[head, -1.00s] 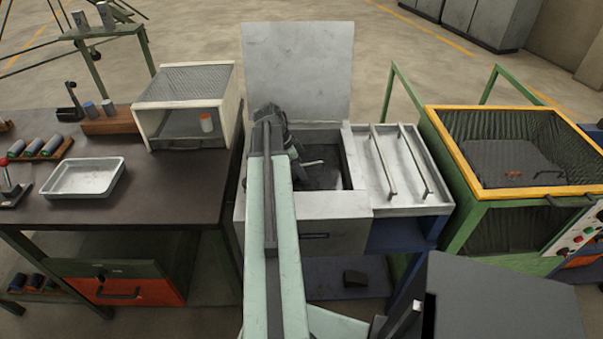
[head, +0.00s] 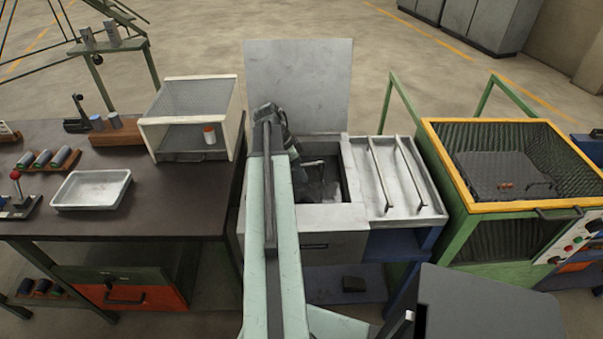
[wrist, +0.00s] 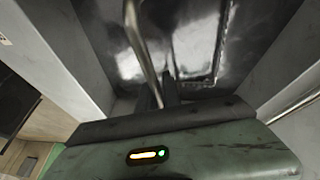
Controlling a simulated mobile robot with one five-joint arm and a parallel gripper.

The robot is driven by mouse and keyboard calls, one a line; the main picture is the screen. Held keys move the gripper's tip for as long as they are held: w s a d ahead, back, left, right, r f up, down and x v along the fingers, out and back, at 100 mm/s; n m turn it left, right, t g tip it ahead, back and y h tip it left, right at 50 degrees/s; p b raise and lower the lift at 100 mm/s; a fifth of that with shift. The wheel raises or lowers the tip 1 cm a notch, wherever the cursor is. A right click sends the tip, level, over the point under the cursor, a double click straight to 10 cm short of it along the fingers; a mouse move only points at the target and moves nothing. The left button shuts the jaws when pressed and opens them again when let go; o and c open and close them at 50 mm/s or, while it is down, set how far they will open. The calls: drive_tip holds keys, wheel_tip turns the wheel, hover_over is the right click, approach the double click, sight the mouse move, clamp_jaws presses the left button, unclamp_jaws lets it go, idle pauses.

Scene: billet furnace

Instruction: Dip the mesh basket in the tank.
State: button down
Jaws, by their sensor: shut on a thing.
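The tank (head: 305,240) is a grey box with its lid (head: 298,85) standing up at the back and its top open. My gripper reaches down into the opening, and my arm hides most of it in the head view. In the wrist view my gripper (wrist: 165,90) is shut on a thin metal rod, which looks like the mesh basket's handle (wrist: 140,50). Beyond it is a dark, shiny surface with bright reflections; I cannot tell liquid from metal there. A small shiny grey part in the opening may be the basket (head: 318,190); its mesh does not show clearly.
A drain tray with two rails (head: 400,185) adjoins the tank on the right. A green-framed, yellow-rimmed bin (head: 470,205) stands farther right. On the left, a dark bench (head: 165,215) carries a white mesh-topped box (head: 190,135) and a shallow tray (head: 70,205). The tank walls are close around my gripper.

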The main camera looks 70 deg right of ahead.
wheel_tip(320, 180, up, 18)
drive_tip(key=p, duration=1.7)
